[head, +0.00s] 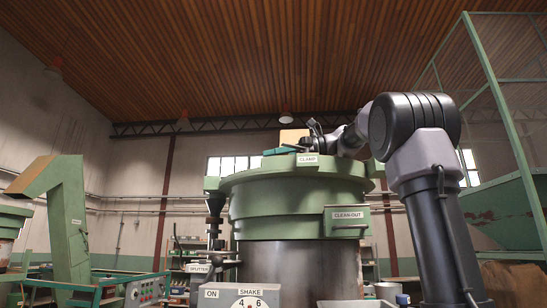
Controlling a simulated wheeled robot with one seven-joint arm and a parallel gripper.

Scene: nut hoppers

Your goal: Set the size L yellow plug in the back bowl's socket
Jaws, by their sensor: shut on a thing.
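A large green bowl (295,200) with CLAMP and CLEAN-OUT labels stands on a grey metal drum in the middle; I cannot tell whether it is the back bowl. Its inside and any socket are hidden behind the high rim. My gripper (312,130) is small and partly hidden at the end of my arm, above the bowl's rim. It is shut on a yellow-orange block (293,137), which looks like the yellow plug. The block shows above the rim; its lower part and any size mark cannot be seen.
A dark green piece (281,151) lies at the bowl's top edge. A SHAKE dial panel (241,298) is at the front. A green chute (65,215) stands at left, and a green frame and hopper (505,205) at right. A SPLITTER fitting (200,268) is beside the drum.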

